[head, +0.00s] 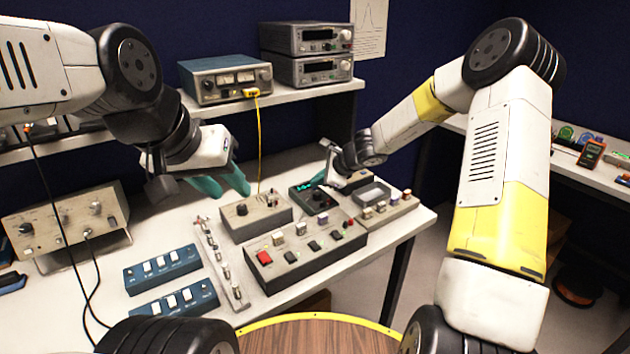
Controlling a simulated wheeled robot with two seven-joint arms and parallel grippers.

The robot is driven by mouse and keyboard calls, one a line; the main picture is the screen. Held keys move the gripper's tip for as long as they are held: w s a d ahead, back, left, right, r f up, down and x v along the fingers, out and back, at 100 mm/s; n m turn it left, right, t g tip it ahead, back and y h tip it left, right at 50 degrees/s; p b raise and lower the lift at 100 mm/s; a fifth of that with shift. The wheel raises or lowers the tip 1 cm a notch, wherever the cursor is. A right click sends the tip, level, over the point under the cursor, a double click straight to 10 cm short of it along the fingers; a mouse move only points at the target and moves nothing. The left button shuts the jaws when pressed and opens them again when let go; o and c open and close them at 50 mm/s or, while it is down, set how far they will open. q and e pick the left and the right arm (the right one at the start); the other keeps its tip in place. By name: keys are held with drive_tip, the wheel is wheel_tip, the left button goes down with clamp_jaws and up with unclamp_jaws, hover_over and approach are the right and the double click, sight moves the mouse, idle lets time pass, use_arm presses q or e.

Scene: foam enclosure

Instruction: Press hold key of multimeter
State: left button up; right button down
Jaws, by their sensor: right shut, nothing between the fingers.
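A dark box with a lit green display and a round knob (321,204), which looks like the multimeter, stands on the white bench near the middle. Its hold key is too small to make out. My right gripper (322,180) is shut and empty, pointing down at the far right side of this box. I cannot tell whether its tips touch it. My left gripper (222,187) has teal fingers spread apart and holds nothing. It hangs over the bench, left of the box and behind a grey box with a black knob (255,221).
A long grey panel with a red switch (300,272) lies in front of the dark box. A module with a window (372,194) is close on its right. Blue switch boxes (165,268) lie front left. An orange handheld meter (591,152) is on the right-hand table.

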drive_tip(key=shift+f, duration=0.2)
drive_tip(key=shift+r, duration=0.8)
drive_tip(key=shift+r, duration=0.1)
drive_tip(key=shift+r, duration=2.4)
